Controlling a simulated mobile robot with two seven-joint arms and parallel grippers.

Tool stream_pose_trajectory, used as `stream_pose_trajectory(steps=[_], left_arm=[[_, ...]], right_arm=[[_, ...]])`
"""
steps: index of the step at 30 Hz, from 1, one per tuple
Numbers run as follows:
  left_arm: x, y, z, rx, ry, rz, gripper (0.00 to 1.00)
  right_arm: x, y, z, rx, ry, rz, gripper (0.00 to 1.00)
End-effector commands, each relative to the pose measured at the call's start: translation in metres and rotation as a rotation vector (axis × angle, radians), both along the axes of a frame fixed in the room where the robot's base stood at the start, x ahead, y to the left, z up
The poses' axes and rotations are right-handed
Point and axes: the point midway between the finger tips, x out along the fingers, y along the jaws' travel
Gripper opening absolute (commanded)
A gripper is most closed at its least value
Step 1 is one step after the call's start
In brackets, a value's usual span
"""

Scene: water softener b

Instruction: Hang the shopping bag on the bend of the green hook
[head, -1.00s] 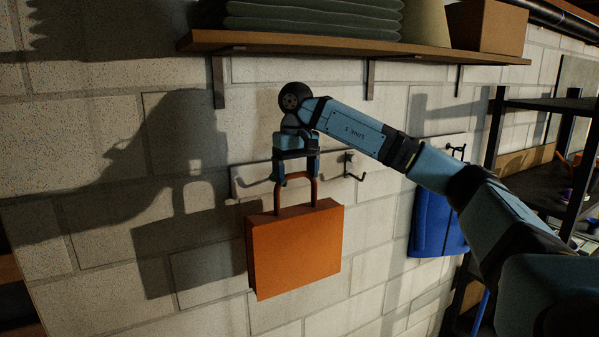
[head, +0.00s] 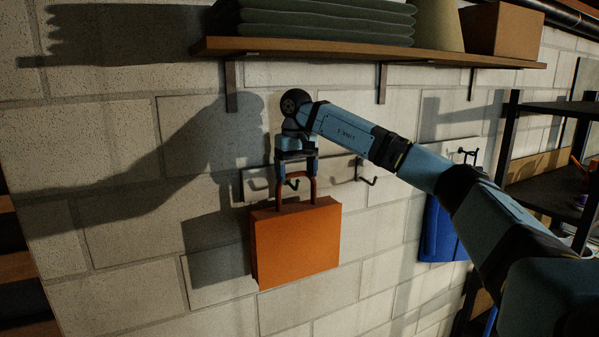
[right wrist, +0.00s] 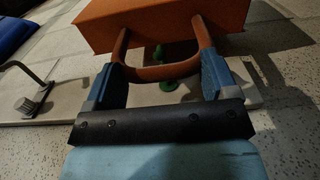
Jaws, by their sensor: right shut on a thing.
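The shopping bag (head: 297,245) is a boxy orange bag with a reddish-orange handle (head: 312,190). It hangs upright in front of the wall. My right gripper (head: 296,172) is shut on the top of the handle. In the right wrist view the gripper (right wrist: 160,82) has its fingers on both sides of the handle (right wrist: 168,73), with the bag (right wrist: 165,22) beyond. I cannot tell whether the handle touches the hook. My left gripper is not in view.
A pale hook board (head: 340,170) is on the block wall, with a dark hook (head: 370,180) to the right. A shelf (head: 370,53) with folded cloths (head: 325,20) and a box (head: 503,30) overhangs it. A blue bag (head: 440,232) hangs farther right, near a black rack (head: 510,140).

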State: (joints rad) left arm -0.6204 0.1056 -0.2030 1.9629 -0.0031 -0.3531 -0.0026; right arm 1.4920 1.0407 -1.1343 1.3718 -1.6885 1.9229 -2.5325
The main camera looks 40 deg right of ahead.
Motion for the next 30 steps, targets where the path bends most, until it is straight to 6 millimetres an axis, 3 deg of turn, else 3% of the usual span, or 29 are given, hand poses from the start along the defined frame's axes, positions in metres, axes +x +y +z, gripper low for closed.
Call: stream_pose_trajectory(steps=[12,30], left_arm=[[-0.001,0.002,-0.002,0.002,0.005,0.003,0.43],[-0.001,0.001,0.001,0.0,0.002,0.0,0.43]], right_arm=[[0.016,-0.005,-0.016,0.0,0.0,0.0,0.3],[0.018,-0.005,-0.026,-0.001,-0.002,0.0,0.3]])
